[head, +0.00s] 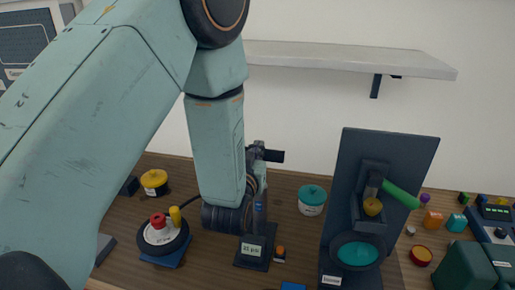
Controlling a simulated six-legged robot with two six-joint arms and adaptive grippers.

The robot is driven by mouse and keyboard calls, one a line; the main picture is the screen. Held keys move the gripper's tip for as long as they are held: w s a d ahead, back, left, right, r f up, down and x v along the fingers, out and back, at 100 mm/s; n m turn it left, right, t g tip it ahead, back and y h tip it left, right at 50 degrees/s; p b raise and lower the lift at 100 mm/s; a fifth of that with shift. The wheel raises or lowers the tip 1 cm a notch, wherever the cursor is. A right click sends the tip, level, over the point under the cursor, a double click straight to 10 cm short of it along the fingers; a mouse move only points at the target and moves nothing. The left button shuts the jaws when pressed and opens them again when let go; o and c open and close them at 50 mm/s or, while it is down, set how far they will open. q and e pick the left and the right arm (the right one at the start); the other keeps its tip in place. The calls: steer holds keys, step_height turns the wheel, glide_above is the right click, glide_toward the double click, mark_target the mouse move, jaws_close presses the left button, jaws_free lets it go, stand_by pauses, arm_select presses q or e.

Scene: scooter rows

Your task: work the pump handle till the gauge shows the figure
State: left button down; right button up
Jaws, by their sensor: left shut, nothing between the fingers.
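My left arm reaches in from the left and covers much of the view. Its shut, empty gripper (270,155) shows only in part, beyond the dark wrist and left of the tall dark panel (388,150). A lever with a green grip (401,194) sticks out to the right from the panel, well apart from the gripper. A small label stand (251,249) with a white figure card is below the wrist; its figure is too small to read surely. I cannot make out a gauge reading. My right gripper is not in view.
A round white-topped device (161,236) with red and yellow knobs is left. A yellow-lidded pot (154,182) and teal-lidded pot (312,200) stand on the wooden table. A teal bowl (357,254) is below the lever. Small blocks crowd the right; a shelf (350,59) hangs above.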

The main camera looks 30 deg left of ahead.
arm_select(q)
step_height(320, 180, down, 8)
steer(key=b, duration=0.6)
steer(key=shift+s+f, duration=0.2)
steer(key=shift+s, duration=0.05)
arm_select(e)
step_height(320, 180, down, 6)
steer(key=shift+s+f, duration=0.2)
